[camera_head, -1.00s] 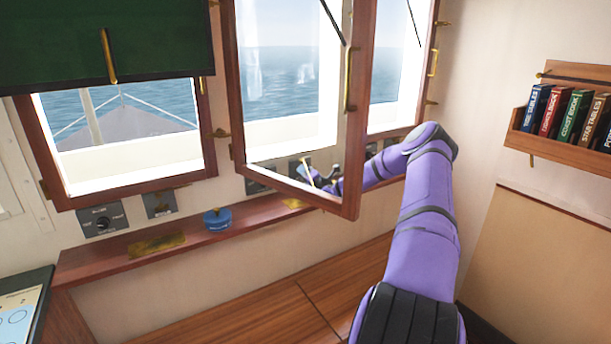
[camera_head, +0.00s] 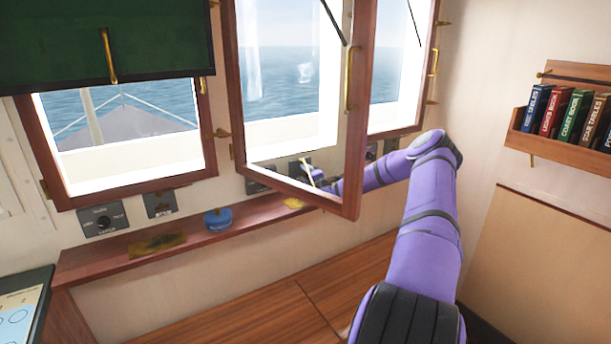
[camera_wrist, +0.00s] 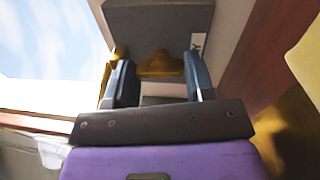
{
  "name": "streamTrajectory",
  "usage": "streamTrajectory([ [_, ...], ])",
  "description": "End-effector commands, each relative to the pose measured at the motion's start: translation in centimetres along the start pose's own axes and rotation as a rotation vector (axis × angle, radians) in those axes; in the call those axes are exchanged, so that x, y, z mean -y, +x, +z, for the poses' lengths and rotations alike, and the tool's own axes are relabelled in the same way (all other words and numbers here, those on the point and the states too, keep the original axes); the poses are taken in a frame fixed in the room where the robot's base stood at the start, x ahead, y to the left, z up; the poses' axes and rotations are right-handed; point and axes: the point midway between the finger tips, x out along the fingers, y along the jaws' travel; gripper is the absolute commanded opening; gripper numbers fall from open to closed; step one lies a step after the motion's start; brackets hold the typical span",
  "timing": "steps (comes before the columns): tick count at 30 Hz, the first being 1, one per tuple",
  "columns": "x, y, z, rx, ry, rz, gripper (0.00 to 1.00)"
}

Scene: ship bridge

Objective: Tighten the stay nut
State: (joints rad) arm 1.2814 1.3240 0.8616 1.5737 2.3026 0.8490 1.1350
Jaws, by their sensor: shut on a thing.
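The open window sash (camera_head: 355,150) hangs in a wooden frame in the middle of the head view. My gripper (camera_head: 312,174) is behind its lower glass, near the sill, and is partly hidden there by the sash frame. In the wrist view my gripper (camera_wrist: 160,75) has its two dark fingers on either side of a brass piece, which looks like the stay nut (camera_wrist: 160,65), and is shut on it. A grey block (camera_wrist: 155,25) is just beyond the nut. The exact contact of the fingertips is hard to see.
A wooden ledge (camera_head: 110,262) runs under the windows, with a blue round object (camera_head: 218,220) and a brass plate (camera_head: 157,245) on it. A book rack (camera_head: 560,150) hangs on the right wall. A green blind (camera_head: 50,45) covers the left window's top.

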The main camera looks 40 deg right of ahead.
Motion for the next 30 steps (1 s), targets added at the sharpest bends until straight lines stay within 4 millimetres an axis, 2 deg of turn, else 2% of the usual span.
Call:
streamTrajectory([
  [9,0.1,-0.1,0.1,0.001,0.0,-0.002,0.26],
  [10,0.1,-0.1,0.1,0.001,0.0,-0.002,0.56],
  [12,0.1,-0.1,0.1,0.001,0.0,-0.002,0.73],
  [13,0.1,-0.1,0.1,0.001,-0.001,-0.002,0.75],
  [23,0.0,-0.4,0.1,0.001,-0.001,-0.001,0.75],
  [26,0.1,-1.4,0.1,0.001,-0.001,-0.002,0.75],
  [30,0.0,-3.8,0.1,0.001,-0.001,-0.002,0.75],
])
